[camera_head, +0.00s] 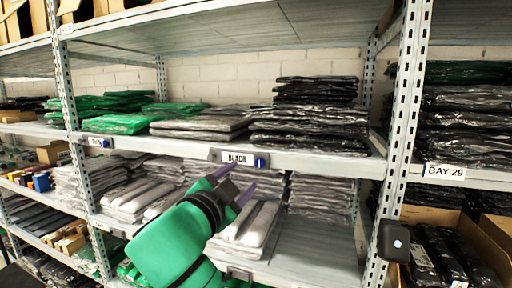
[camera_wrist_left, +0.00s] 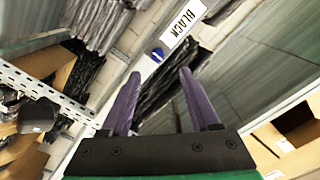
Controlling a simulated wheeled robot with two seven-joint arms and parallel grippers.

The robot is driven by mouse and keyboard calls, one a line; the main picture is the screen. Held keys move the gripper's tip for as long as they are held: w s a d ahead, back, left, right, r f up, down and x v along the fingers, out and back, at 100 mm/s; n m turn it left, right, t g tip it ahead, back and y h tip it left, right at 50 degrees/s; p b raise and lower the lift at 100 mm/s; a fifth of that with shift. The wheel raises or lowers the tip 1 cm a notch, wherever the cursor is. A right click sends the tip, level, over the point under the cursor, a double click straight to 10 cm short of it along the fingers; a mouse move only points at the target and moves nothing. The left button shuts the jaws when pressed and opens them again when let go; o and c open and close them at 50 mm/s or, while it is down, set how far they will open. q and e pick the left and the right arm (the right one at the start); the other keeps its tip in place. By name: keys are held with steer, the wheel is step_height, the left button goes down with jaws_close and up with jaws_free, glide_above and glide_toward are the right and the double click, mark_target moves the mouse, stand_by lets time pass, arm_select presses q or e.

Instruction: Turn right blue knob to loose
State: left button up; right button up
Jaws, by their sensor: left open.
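The right blue knob (camera_head: 261,162) sits on the shelf's front edge, just right of the BLACK label (camera_head: 238,158). In the left wrist view the blue knob (camera_wrist_left: 158,54) shows beyond and between the fingertips, beside the label (camera_wrist_left: 184,24). Another blue knob (camera_head: 106,143) is by a label on the same edge further left. My left gripper (camera_head: 240,179) is open and empty, its purple fingers pointing up toward the shelf edge, just below and left of the right knob. The fingers (camera_wrist_left: 159,73) look apart from the knob. My right gripper is in neither view.
A perforated upright (camera_head: 399,140) stands right of the knob, with a dark box-shaped thing (camera_head: 394,241) low on it. Bagged black garments (camera_head: 310,117) lie above the shelf edge. Folded grey garments (camera_head: 246,231) lie below, beside my arm. Cardboard boxes (camera_head: 490,250) are at lower right.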

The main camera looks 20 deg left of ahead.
mark_target(259, 164)
arm_select(q)
steer(key=w+p, duration=0.1)
steer(key=w, duration=0.2)
steer(key=w+p, duration=0.1)
steer(key=w, duration=0.2)
steer(key=w+d+p, duration=0.1)
steer(key=w, duration=0.2)
steer(key=shift+w+f, duration=0.1)
steer(key=shift+w, duration=0.3)
steer(key=shift+w+f, duration=0.1)
steer(key=shift+w, duration=0.05)
steer(key=shift+s, duration=0.2)
jaws_close()
